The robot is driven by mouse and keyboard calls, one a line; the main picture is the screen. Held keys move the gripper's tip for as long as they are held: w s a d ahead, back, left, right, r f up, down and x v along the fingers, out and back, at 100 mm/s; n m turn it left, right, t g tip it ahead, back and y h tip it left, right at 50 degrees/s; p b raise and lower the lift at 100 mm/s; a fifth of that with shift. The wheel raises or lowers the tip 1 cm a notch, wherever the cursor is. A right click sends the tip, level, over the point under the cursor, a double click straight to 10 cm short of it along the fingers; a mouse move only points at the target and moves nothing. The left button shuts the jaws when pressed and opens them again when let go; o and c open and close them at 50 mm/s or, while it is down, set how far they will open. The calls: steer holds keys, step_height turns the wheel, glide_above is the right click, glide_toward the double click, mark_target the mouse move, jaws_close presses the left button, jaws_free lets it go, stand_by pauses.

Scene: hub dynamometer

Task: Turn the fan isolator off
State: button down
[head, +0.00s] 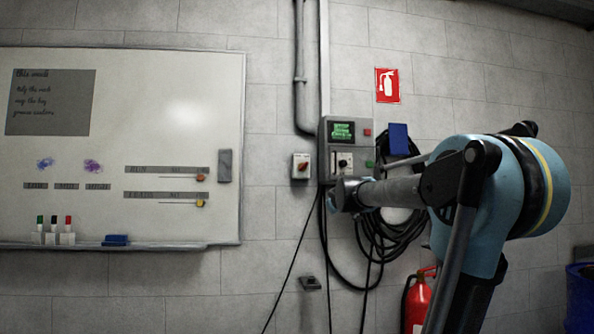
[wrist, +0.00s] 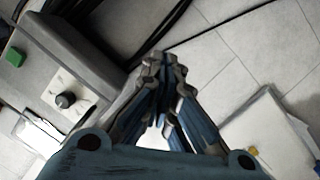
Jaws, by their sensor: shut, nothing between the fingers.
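The fan isolator (head: 301,166) appears to be the small grey box with a red rotary handle on a pale plate, on the wall just left of the control panel in the head view. The exact handle angle is too small to read. My gripper (head: 334,197) is in front of the wall, below and right of the isolator in the picture, and its fingers are hard to make out there. In the wrist view my gripper (wrist: 154,62) has its fingertips together with nothing between them. I cannot make out the isolator in the wrist view.
The grey control panel (head: 326,135) has a lit screen, buttons and a black knob (wrist: 66,100). Black cables (head: 378,245) hang below it. The whiteboard (head: 120,215) is on the left; a red extinguisher (head: 418,303) stands below right. The wall below the isolator has a thin cable.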

mark_target(304, 166)
steer(key=w+a+r+n+t+y, duration=0.1)
steer(key=w+a+r+n+y, duration=0.2)
steer(key=a+r, duration=0.3)
steer(key=w+a+r+n+t+y, duration=0.2)
steer(key=w+a+r+n+y, duration=0.2)
steer(key=r, duration=0.9)
steer(key=w+a, duration=0.2)
steer(key=a, duration=0.1)
steer(key=shift+w+a+n+y, duration=0.15)
steer(key=shift+w+n+y, duration=0.15)
steer(key=shift+y, duration=0.1)
steer(key=shift+w+a+f, duration=0.1)
steer(key=shift+w+a, duration=0.05)
steer(key=shift+w, duration=1.4)
steer(key=shift+w+a+f, duration=0.15)
steer(key=shift+w+a, duration=0.05)
steer(key=shift+w, duration=1.35)
steer(key=shift+w+a+f, duration=0.1)
steer(key=shift+w+a, duration=0.05)
steer(key=shift+w, duration=1.4)
